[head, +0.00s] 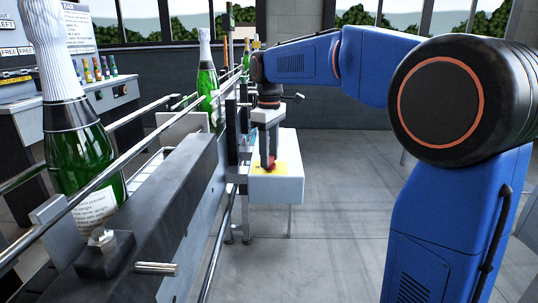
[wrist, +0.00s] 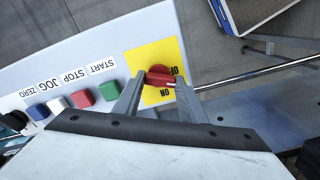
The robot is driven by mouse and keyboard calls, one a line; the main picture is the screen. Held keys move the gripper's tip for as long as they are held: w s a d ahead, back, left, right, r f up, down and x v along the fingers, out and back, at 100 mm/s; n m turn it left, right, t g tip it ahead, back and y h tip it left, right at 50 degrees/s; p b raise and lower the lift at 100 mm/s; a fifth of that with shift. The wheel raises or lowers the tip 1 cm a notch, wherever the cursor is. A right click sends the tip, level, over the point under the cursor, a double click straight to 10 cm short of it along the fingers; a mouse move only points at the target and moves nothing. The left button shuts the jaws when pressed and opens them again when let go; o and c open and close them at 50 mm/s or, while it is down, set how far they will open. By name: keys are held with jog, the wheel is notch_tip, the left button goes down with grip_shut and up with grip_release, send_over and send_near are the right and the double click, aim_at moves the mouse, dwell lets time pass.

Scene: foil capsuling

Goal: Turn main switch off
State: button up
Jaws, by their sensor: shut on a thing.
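The main switch is a red rotary handle (wrist: 160,78) on a yellow plate (wrist: 145,58) marked ON and OFF; the lettering is upside down in the wrist view. My gripper (wrist: 160,82) is shut on the handle, one finger at each end of it. The handle lies roughly left-right there, its right end near the lettering; I cannot tell which mark it points to. In the head view my gripper (head: 269,162) reaches down to the red handle (head: 272,165), which it partly hides, on the white control box (head: 276,190).
START, STOP, JOG and ZERO labels sit beside green (wrist: 109,90), red (wrist: 82,99), white and blue buttons, left of the plate in the wrist view. The conveyor (head: 165,210) with rails and green bottles (head: 85,155) runs left of the box.

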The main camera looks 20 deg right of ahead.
jog(key=n, duration=0.4)
jog(key=shift+n, duration=0.4)
dwell(0.4)
jog(key=o, duration=1.1)
jog(key=shift+c, duration=0.2)
notch_tip(320, 180, up, 17)
jog(key=shift+r, duration=0.2)
